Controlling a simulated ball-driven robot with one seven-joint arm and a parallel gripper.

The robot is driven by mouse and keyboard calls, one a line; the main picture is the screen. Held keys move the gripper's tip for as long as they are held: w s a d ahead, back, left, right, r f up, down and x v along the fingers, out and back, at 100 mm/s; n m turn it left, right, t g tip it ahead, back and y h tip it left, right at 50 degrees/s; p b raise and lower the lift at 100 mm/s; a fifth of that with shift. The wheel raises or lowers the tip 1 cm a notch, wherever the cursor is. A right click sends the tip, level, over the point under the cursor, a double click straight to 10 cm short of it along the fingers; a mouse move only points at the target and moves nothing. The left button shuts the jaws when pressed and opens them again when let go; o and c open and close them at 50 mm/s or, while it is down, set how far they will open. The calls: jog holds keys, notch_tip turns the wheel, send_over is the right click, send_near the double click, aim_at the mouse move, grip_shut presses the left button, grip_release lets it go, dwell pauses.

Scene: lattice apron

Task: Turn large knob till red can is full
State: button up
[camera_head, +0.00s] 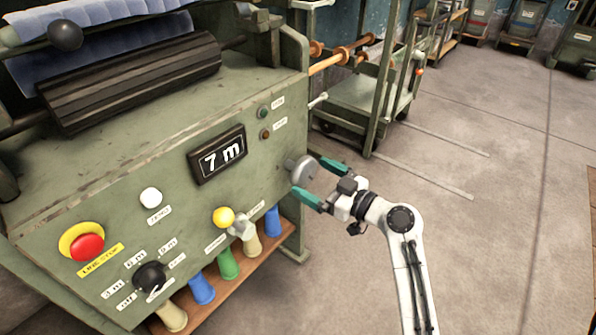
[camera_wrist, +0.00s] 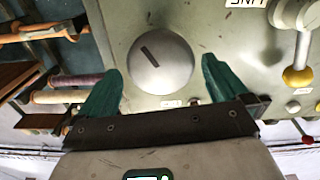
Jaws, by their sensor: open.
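The large round grey knob (camera_head: 298,170) sits at the right end of the green machine's sloped panel. In the wrist view the knob (camera_wrist: 162,68) faces me, with a dark mark pointing to its upper left. My gripper (camera_head: 308,177) is open, with its green fingers at either side of the knob. In the wrist view gaps show between the knob and both fingers (camera_wrist: 160,76). A small label below the knob is partly hidden.
Several coloured cones (camera_head: 229,265) stand on a shelf below. A green cart (camera_head: 370,100) stands behind. Floor at right is clear.

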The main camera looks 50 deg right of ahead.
aim_at(308, 175)
jog(key=shift+w+a, duration=0.1)
jog(key=shift+w, duration=2.65)
jog(key=shift+c, duration=0.2)
jog(key=c, duration=0.7)
